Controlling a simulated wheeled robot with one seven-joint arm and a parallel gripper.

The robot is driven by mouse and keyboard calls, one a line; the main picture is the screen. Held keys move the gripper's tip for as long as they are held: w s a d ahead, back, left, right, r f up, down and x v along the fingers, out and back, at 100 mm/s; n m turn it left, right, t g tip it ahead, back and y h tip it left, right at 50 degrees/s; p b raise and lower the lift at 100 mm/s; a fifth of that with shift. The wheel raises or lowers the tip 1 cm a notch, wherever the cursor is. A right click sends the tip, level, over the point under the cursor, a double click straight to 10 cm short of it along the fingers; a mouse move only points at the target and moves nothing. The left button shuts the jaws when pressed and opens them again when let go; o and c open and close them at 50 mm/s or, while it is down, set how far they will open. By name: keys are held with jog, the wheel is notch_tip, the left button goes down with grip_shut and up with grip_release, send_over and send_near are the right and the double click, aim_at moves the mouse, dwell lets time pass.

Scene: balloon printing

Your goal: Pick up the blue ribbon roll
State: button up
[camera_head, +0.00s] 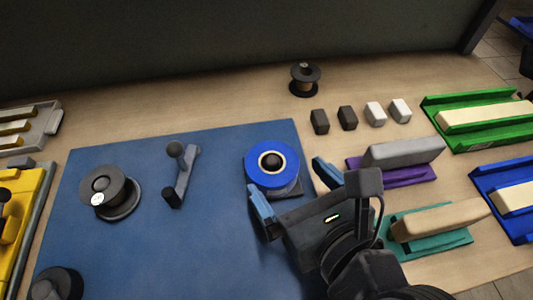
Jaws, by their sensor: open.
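The blue ribbon roll (258,174) is a blue ring with a pale inner band around a dark centre knob. My gripper (293,189) is open, with blue fingertips, just in front of and to the right of the roll. The left finger shows near the roll's lower left, and the right finger is to the right of the roll. I cannot tell the gripper's height above the mat.
A grey spool (109,192) and a crank handle (182,175) stand left on the mat. A dark spool (304,79) and several small blocks (348,118) lie behind. Purple (398,174), teal, green and blue holders crowd the right. The mat's middle is clear.

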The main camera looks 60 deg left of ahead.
aim_at(276, 169)
jog(key=x, duration=0.6)
jog(key=shift+s+a+f, duration=0.1)
jog(key=shift+a+f, duration=0.15)
jog(key=shift+f, duration=0.25)
jog(key=c, duration=0.7)
jog(key=shift+r, duration=0.1)
